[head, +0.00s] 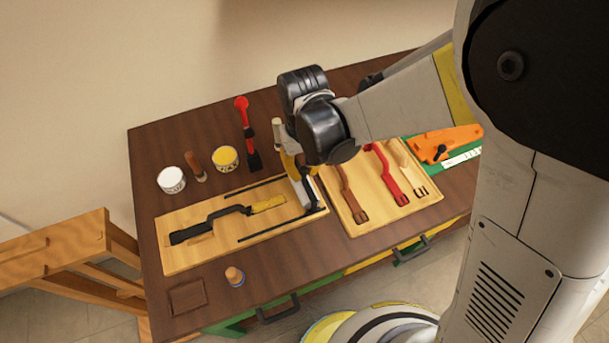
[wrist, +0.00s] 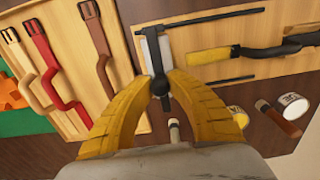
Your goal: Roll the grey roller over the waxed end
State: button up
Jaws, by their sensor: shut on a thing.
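My gripper (head: 297,165) has its yellow fingers closed around the dark handle of the grey roller (head: 304,191); the fingers also show in the wrist view (wrist: 161,88). The roller's pale grey body (wrist: 157,50) lies past the fingertips, over the right end of the left wooden board (head: 180,258). A black strap (head: 205,225) lies on that board. Its yellow waxed end (head: 268,203) points at the roller, a short gap away; it also shows in the wrist view (wrist: 207,56). I cannot tell whether the roller touches the board.
Two thin black rails (head: 270,230) flank the waxed end. A second board (head: 345,212) with brown, red and tan straps lies to the right. A small jar (head: 235,276) stands in front.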

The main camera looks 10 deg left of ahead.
jog(key=shift+s+a, duration=0.5)
jog(key=shift+a, duration=0.35)
jog(key=b, duration=0.2)
send_over(245, 208)
jog(key=shift+w+d, duration=0.15)
jog(key=shift+d, duration=0.1)
jog(key=shift+o, duration=0.3)
dwell(1.5)
jog(key=shift+o, duration=0.5)
jog(key=shift+a, duration=0.15)
jog(key=o, duration=0.7)
jog(key=shift+s+a, duration=0.15)
jog(key=shift+s, duration=0.1)
jog(key=shift+w+r, duration=0.1)
